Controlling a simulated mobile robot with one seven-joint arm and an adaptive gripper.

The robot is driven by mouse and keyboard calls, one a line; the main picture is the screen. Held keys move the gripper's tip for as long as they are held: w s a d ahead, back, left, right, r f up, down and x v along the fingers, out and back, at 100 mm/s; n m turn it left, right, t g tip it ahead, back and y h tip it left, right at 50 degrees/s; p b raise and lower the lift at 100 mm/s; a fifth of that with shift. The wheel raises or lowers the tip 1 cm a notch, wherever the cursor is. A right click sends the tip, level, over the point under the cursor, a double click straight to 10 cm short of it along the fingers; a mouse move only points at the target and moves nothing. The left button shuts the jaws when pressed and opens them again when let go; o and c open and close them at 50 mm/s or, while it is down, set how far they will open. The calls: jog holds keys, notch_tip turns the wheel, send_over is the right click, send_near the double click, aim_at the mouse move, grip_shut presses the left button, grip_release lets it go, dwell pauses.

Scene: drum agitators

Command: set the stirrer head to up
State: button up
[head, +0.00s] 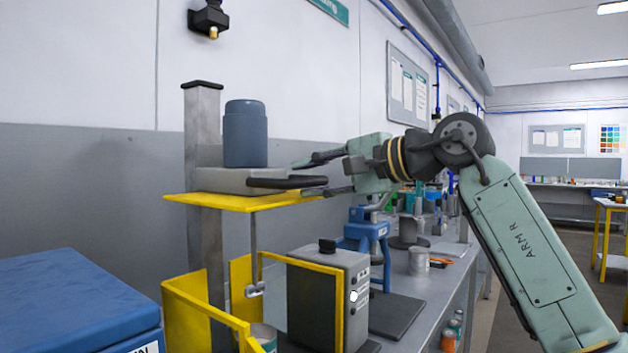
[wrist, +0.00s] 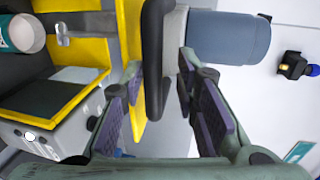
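The stirrer head is a grey block with a blue motor (head: 246,134) on a yellow plate (head: 240,203), carried partway up a grey column (head: 203,125). Its shaft (head: 254,245) hangs down, with the paddle (head: 254,291) above a pot (head: 264,335). A black handle (head: 288,182) sticks out from the head; the wrist view shows it too (wrist: 155,55). My gripper (head: 312,177) is open at the handle, one finger above it and one below. In the wrist view the handle lies between the spread fingers (wrist: 158,78), with gaps showing; I see no grip on it.
A yellow guard (head: 205,310) stands around the pot. A grey control box (head: 331,290) stands right of it on the bench (head: 425,290), with a blue stand (head: 367,238) behind. A blue drum or case (head: 75,300) fills the lower left.

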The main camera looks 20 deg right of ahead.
jog(key=shift+o, duration=0.5)
jog(key=shift+f, duration=0.1)
jog(key=shift+s+d, duration=0.1)
jog(key=shift+s, duration=0.05)
jog(key=v, duration=1.1)
jog(key=shift+s+d, duration=0.2)
jog(key=shift+s, duration=0.1)
